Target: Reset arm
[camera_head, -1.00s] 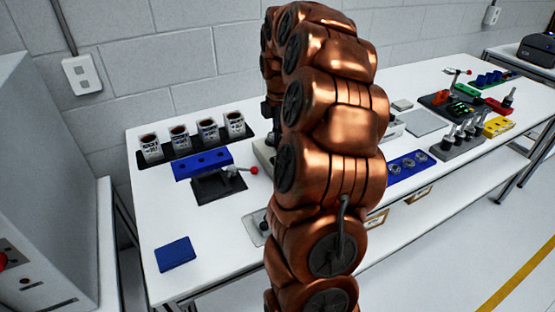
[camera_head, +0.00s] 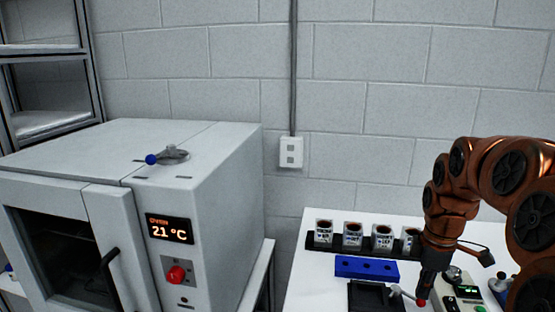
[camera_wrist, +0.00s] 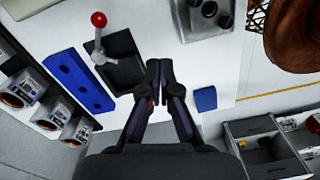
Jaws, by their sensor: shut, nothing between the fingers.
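My copper arm (camera_head: 520,190) stands at the right of the head view, bent over the white bench. My gripper (camera_head: 427,288) hangs down from it, its tips at the picture's lower part close to a red-knobbed lever. In the wrist view my gripper (camera_wrist: 158,72) has its two dark fingers together with nothing between them. The fingers point over the bench beside a black tray fixture (camera_wrist: 112,62). I cannot tell their exact height above the bench.
A blue block with holes (camera_head: 366,268) and a black rack (camera_head: 330,248) of several cups stand on the bench (camera_head: 305,295). The red-knobbed lever (camera_wrist: 99,20) sits at the black fixture. A small blue pad (camera_wrist: 205,99) lies nearby. An oven (camera_head: 215,180) reading 21 °C stands left.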

